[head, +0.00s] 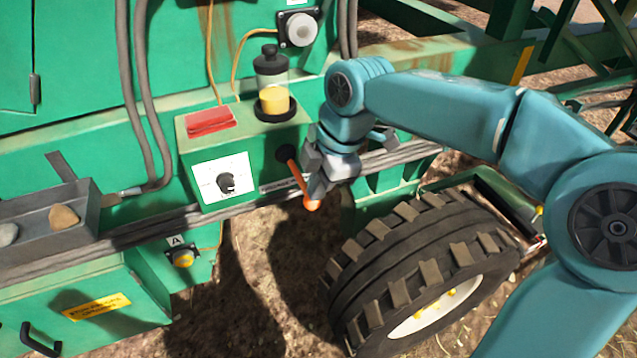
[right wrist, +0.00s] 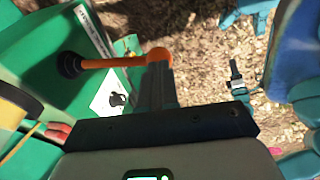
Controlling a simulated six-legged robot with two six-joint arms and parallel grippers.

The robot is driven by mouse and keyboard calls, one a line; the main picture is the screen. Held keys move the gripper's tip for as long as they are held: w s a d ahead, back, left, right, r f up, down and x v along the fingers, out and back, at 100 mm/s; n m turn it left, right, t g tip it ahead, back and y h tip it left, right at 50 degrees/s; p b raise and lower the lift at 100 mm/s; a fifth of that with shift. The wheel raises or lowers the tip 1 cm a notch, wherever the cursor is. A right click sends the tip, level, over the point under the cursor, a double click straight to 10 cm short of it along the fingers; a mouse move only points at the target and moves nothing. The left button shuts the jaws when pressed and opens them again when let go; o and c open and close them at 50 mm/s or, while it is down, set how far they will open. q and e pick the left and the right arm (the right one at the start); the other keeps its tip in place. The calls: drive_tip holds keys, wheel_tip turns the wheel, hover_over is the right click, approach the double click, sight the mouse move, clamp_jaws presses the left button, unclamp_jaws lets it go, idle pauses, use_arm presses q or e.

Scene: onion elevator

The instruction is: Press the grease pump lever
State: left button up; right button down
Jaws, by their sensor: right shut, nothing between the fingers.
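The grease pump lever (head: 298,181) is an orange rod with a rounded end, set in a black pivot on the green control box (head: 237,203). It slants down and to the right in the head view. My right gripper (head: 318,190) is shut and empty, right beside the lever's lower part. In the right wrist view the lever (right wrist: 118,62) runs from its black pivot to the tips of my right gripper (right wrist: 159,58). The fingertips overlap the lever end there; I cannot tell whether they touch it. My left gripper is not in view.
A grease reservoir (head: 271,88) with yellow grease stands on the box, beside a red block (head: 210,121). A dial (head: 226,182) is on the front. A large tyre (head: 420,262) is below my right arm. A grey tray (head: 45,222) holds stones at left.

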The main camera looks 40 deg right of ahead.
wheel_tip(320, 180, down, 9)
drive_tip(key=t+b, duration=0.4)
drive_tip(key=b, duration=1.2)
drive_tip(key=shift+s+h+b, duration=0.2)
drive_tip(key=shift+h+b, duration=0.2)
drive_tip(key=shift+a, duration=0.1)
